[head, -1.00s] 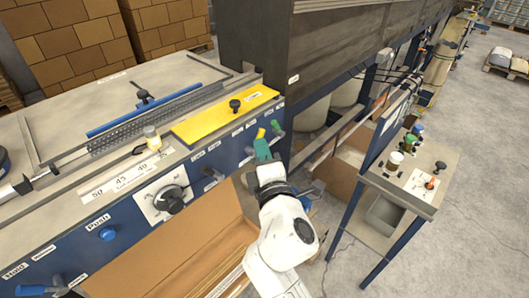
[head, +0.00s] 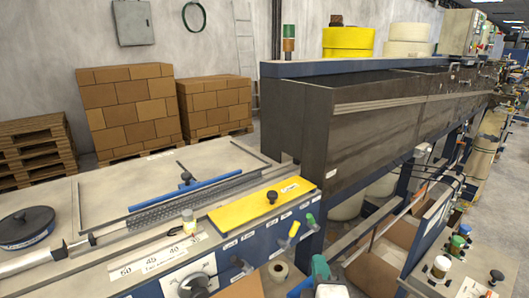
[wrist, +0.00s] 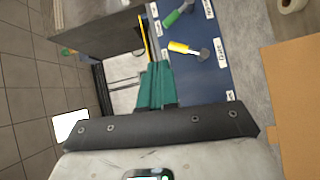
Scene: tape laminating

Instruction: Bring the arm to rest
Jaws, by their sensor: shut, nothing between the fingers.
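My gripper (head: 320,268) shows at the lower middle of the head view, with its teal fingers together. It is in front of the machine's blue front panel, below and right of the levers, and most of my arm is out of frame. In the wrist view the teal fingers (wrist: 156,85) are closed side by side with nothing between them. A yellow-handled lever (head: 294,229) and a green-handled lever (head: 311,220) stick out of the panel. In the wrist view the yellow lever (wrist: 188,47) and green lever (wrist: 178,14) lie beyond the fingertips, apart from them.
A side stand (head: 470,285) with several small bottles is at right. A tape roll (head: 278,270) and cardboard (head: 375,270) lie below the machine.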

